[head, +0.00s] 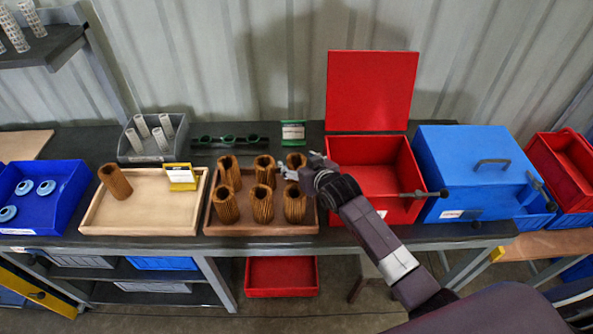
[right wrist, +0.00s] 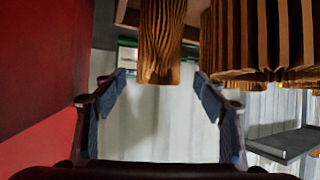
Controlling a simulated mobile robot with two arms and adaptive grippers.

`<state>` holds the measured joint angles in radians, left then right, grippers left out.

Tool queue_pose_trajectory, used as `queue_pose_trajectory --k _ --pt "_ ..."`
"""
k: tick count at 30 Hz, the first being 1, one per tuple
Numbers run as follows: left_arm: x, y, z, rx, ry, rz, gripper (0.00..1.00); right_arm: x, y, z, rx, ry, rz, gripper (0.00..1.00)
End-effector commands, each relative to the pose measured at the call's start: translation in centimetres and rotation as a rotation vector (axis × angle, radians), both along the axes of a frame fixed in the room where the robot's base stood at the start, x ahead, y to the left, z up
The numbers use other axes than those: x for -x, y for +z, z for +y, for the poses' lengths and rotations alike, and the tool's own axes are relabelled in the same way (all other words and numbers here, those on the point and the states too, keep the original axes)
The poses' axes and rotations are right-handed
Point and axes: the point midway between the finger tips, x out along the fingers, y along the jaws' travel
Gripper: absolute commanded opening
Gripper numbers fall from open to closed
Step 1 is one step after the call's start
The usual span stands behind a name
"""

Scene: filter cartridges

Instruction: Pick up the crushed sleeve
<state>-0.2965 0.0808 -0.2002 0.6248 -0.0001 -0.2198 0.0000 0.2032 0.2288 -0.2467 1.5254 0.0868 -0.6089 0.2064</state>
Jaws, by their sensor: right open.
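Several brown pleated sleeves stand in a wooden tray (head: 246,230) in the head view. My right gripper (head: 295,167) is at that tray's right back corner, by the back right sleeve (head: 296,159), partly covering it. In the right wrist view my right gripper (right wrist: 160,76) is open, with a sleeve with wavy, uneven pleats (right wrist: 162,38) ahead between its fingertips. No contact shows. A straighter pleated sleeve (right wrist: 262,38) is to its right. The wavy one looks like the crushed sleeve, though its full shape is cut off. My left gripper is not in view.
An open red box (head: 368,152) with raised lid stands right of the tray, close to my right arm. A blue box (head: 470,165) is beyond it. A lighter tray (head: 145,222) holds one leaning sleeve (head: 115,181) and a yellow card holder (head: 181,178).

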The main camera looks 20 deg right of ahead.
Motion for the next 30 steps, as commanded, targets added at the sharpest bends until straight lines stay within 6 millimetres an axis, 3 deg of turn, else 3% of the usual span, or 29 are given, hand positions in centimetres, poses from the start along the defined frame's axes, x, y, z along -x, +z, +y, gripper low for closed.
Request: queue_pose_trajectory --k 4,14,26,30 --pt "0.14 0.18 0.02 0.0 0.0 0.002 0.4 -1.08 -0.56 0.18 0.0 0.001 0.0 0.65" --pt "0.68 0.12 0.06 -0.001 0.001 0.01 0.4 -1.39 -0.83 0.25 0.0 0.001 0.0 0.65" --pt "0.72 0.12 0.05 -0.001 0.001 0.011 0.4 -1.36 -0.83 0.23 0.0 0.001 0.0 0.22" --pt "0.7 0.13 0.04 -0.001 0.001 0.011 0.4 -1.37 -0.79 0.22 0.0 0.001 0.0 0.2"
